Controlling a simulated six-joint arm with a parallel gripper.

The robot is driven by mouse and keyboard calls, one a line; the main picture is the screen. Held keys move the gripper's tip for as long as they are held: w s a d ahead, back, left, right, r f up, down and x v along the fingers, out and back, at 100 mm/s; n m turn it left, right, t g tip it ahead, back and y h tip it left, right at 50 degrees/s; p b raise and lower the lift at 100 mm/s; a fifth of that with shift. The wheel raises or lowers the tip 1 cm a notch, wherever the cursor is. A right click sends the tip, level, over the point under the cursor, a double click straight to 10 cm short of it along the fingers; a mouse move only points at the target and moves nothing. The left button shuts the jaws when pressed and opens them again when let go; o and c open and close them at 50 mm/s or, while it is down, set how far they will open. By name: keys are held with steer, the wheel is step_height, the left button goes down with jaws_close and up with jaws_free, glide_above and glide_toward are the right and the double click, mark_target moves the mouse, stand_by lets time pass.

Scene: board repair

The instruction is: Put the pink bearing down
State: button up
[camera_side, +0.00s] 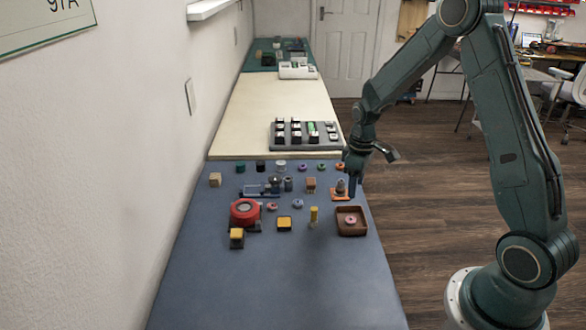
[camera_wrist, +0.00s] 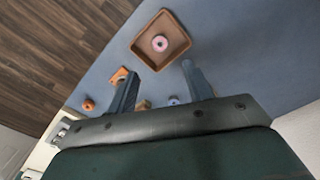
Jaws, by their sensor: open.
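The pink bearing (camera_side: 350,220), a small ring, lies flat inside a square brown tray (camera_side: 363,232) at the right of the blue-grey mat. In the wrist view the bearing (camera_wrist: 159,43) sits near the middle of the tray (camera_wrist: 181,63), apart from its walls. My gripper (camera_side: 354,192) is above the mat, behind the tray in the side view. In the wrist view its two fingers (camera_wrist: 158,72) are spread wide with nothing between them. The bearing lies beyond the fingertips, not touching them.
An orange part (camera_side: 340,194) with a grey piece on it stands close to my gripper. A red round unit (camera_side: 245,212), yellow blocks (camera_side: 284,223) and several small rings lie to the left. The front of the mat (camera_side: 280,290) is clear.

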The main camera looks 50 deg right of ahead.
steer(key=shift+r, duration=0.3)
stand_by(0.5)
steer(key=s+a+r+t, duration=0.1)
steer(key=s+a+r, duration=0.15)
steer(key=r, duration=0.35)
steer(key=s+a+r+m+t, duration=0.1)
steer(key=s+a+r, duration=0.15)
steer(key=r, duration=0.25)
steer(key=s+a+r+t, duration=0.1)
steer(key=s+a+r, duration=0.1)
steer(key=a+r, duration=0.3)
steer(key=s+a+r+m+t, duration=0.1)
steer(key=s+a+r, duration=0.1)
steer(key=s, duration=0.5)
steer(key=s+a+r+m+t, duration=0.1)
steer(key=s+a+r, duration=0.2)
steer(key=s+r, duration=0.2)
steer(key=s, duration=0.2)
steer(key=shift+s+t, duration=0.3)
steer(key=shift+s, duration=0.1)
